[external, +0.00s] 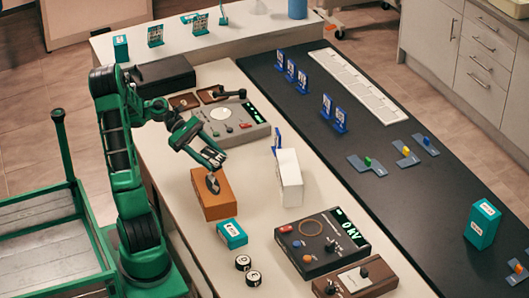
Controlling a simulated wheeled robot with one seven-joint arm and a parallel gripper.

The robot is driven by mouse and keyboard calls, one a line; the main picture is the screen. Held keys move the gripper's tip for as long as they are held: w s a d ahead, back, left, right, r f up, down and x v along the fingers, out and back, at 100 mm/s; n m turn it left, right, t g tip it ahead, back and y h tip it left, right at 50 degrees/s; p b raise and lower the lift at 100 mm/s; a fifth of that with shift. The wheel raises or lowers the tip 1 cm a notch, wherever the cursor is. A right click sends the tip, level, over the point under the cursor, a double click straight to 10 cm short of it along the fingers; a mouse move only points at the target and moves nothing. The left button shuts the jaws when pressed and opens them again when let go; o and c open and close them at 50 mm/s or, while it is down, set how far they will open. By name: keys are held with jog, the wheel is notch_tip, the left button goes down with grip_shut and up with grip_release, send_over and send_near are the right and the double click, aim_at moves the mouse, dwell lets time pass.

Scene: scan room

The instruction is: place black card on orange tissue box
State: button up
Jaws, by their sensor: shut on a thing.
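The orange tissue box (219,209) stands on the pale tabletop near the middle of the external view. My gripper (213,172) points down just above the box. It is shut on a small dark piece (213,185), which seems to be the black card. The piece shows at the top of the box. It is too small to tell whether it touches the box or hangs just over it. The fingertips are hard to make out.
A white box (289,181) stands right of the orange box, and a teal box (232,234) in front of it. Two small round pots (243,263) lie nearer. A grey console (231,122) is behind, a dark meter (321,245) at front right.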

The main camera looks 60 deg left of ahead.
aim_at(213, 184)
jog(key=shift+a+f, duration=0.1)
jog(key=shift+f, duration=3.8)
jog(key=o, duration=1.1)
jog(key=shift+f, duration=0.1)
